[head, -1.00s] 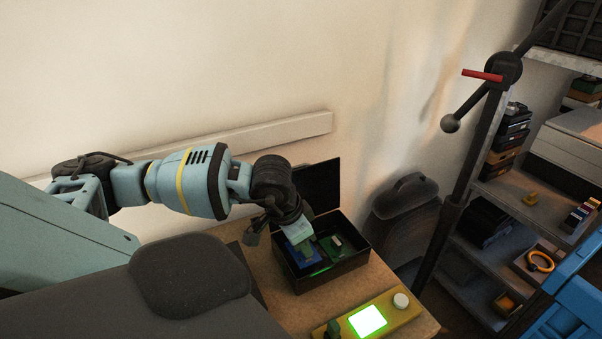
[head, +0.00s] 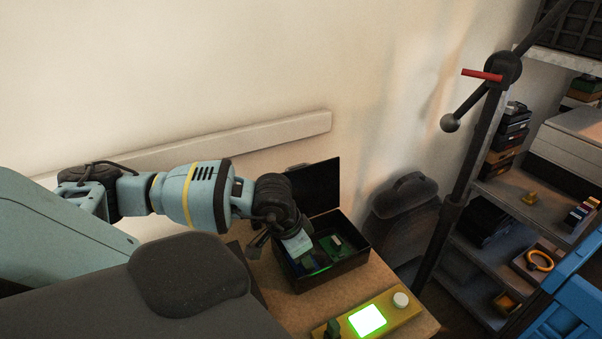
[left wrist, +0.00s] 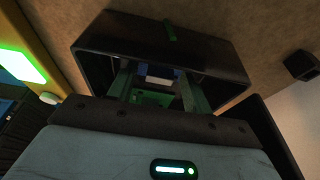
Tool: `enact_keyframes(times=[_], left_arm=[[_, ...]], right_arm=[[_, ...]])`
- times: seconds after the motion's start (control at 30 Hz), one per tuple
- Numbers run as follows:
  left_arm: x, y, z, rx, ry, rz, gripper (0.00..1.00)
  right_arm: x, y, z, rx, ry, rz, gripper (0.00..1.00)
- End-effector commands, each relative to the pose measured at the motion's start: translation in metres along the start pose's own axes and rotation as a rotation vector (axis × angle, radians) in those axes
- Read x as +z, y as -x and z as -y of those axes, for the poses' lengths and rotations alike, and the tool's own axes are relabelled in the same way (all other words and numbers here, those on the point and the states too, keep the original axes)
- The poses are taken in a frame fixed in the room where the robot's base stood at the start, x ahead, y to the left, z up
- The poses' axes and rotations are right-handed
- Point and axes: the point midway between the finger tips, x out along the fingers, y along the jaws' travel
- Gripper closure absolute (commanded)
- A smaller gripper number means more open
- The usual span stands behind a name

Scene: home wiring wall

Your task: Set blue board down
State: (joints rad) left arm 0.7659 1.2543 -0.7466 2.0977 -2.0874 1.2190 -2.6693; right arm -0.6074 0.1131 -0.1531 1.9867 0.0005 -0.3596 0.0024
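My left gripper (head: 302,254) reaches down into an open black box (head: 345,267) on the table. In the left wrist view its two greenish fingers (left wrist: 158,84) stand apart inside the box (left wrist: 225,65). The blue board (left wrist: 144,70) shows as a small blue patch with a pale part in front, between the far ends of the fingers. Whether the fingers touch it is not clear. In the head view the gripper mostly hides this board. A green board (head: 333,243) lies in the right part of the box. My right gripper is not in view.
The box's black lid (head: 317,185) stands open at the back. A yellow panel (head: 385,312) with a lit green screen and a white knob is in front of the box. A dark pole (head: 458,190) and shelves (head: 505,190) stand to the right.

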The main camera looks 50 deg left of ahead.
Motion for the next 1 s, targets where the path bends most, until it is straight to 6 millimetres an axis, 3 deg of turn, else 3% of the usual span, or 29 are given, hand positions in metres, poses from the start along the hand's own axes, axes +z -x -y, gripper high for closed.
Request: enact_keyframes(times=[0.2, 0.37, 0.8, 1.0], left_arm=[[-0.001, 0.002, 0.000, 0.000, 0.000, -0.001, 0.50], [-0.002, 0.015, 0.001, -0.003, 0.000, -0.003, 0.50], [-0.001, 0.098, 0.001, -0.004, -0.002, -0.002, 0.50], [-0.001, 0.118, 0.000, -0.002, -0.001, 0.000, 0.50]], right_arm=[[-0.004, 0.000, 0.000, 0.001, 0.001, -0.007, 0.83], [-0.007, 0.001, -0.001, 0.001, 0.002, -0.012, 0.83], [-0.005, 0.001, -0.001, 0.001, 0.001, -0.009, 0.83], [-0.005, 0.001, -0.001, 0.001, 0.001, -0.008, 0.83]])
